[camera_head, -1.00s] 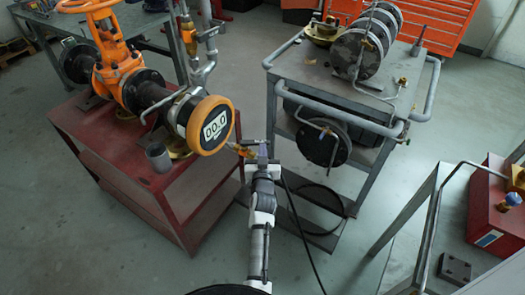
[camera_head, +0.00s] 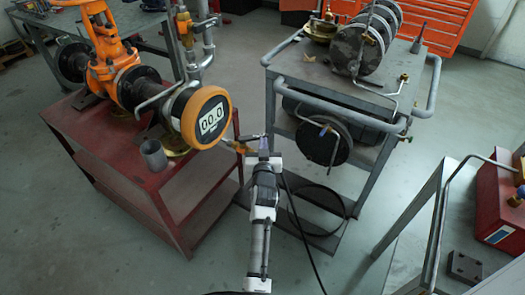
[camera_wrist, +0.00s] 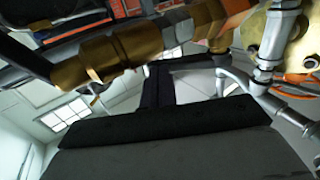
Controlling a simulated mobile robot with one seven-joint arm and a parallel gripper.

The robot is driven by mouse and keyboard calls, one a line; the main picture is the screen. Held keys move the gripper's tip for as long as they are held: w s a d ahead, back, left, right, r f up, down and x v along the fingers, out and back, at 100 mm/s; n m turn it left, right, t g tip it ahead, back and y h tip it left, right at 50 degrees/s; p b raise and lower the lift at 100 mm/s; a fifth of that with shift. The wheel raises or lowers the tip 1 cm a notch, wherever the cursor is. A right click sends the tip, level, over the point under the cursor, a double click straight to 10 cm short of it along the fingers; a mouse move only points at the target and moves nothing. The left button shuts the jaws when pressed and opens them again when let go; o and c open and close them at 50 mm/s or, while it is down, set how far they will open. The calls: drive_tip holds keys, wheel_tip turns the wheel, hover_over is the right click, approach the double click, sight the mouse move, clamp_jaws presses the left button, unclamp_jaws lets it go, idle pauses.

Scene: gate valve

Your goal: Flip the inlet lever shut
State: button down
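The orange gate valve (camera_head: 108,62) stands on a red bench, joined by dark pipe to a round digital gauge with an orange rim (camera_head: 224,110). A brass fitting (camera_head: 238,147) sits just below and right of the gauge; large brass fittings also cross the top of the wrist view (camera_wrist: 140,48). A thin bar (camera_head: 250,137) runs from the brass fitting toward my gripper (camera_head: 264,147); I cannot tell whether it is the inlet lever. My gripper is close to the right end of this bar. Contact and finger opening are too small to tell. In the wrist view, a dark block fills the lower middle.
The red bench (camera_head: 110,150) with a grey cup (camera_head: 153,155) is at left. A grey cart (camera_head: 300,72) with flanged cylinders stands right of my gripper. A grey table with a red box (camera_head: 495,205) is at lower right. Open floor shows between them.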

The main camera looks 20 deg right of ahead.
sight(264, 135)
drive_tip(key=w+n+y+b, duration=0.1)
drive_tip(key=y+b, duration=0.1)
drive_tip(key=b, duration=0.3)
drive_tip(key=w+d+n+y+b, duration=0.1)
drive_tip(key=n+y+b, duration=0.1)
drive_tip(key=b, duration=0.4)
drive_tip(key=w+n+t+y+b, duration=0.1)
drive_tip(key=y+b, duration=0.2)
drive_tip(key=b, duration=0.3)
drive_tip(key=shift+w+d+f+n, duration=0.15)
drive_tip(key=shift+d+f+n, duration=0.2)
drive_tip(key=shift+d+n, duration=0.05)
drive_tip(key=n+y+b, duration=0.1)
drive_tip(key=y+b, duration=0.1)
drive_tip(key=w+n+y+b, duration=0.1)
drive_tip(key=shift+w+d+r+g+y+b, duration=0.1)
drive_tip(key=shift+d+r+g+y+b, duration=0.05)
drive_tip(key=shift+g+y+b, duration=0.2)
drive_tip(key=shift+a+r+p, duration=0.2)
drive_tip(key=shift+r+p, duration=0.05)
drive_tip(key=shift+p, duration=0.2)
